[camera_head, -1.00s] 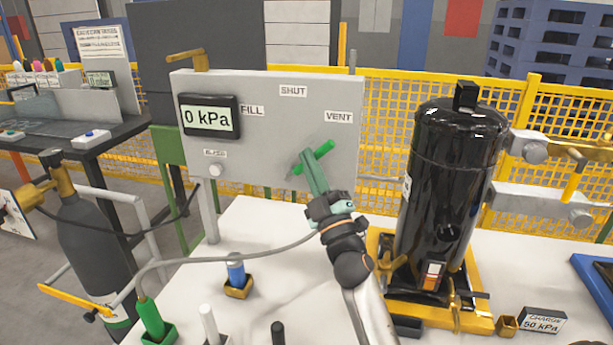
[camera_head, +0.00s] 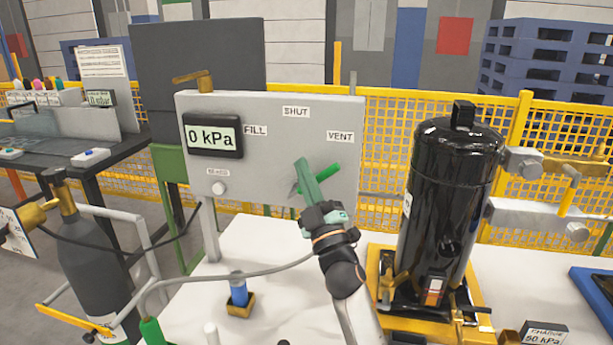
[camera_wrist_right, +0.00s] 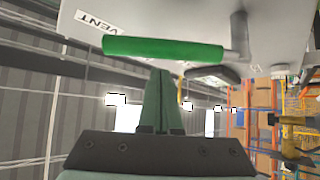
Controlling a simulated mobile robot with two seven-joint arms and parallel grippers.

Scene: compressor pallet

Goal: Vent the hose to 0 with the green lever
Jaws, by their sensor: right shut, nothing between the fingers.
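The green lever (camera_head: 327,173) is on the front of the grey panel (camera_head: 270,160), below the VENT label (camera_head: 340,136). Its free end points up and right toward that label. The panel's display (camera_head: 212,136) reads 0 kPa. My right gripper (camera_head: 302,165) is shut and empty. Its fingers cross in front of the lever in the head view and hide part of it. In the right wrist view the lever (camera_wrist_right: 165,48) lies just beyond the shut fingertips (camera_wrist_right: 160,73), with a narrow gap seeming to show between them. My left gripper is out of view.
A black compressor (camera_head: 452,200) stands on a yellow base right of my right arm. A grey hose (camera_head: 220,275) loops over the white table to a green fitting (camera_head: 152,331). Yellow mesh fencing (camera_head: 385,140) is behind.

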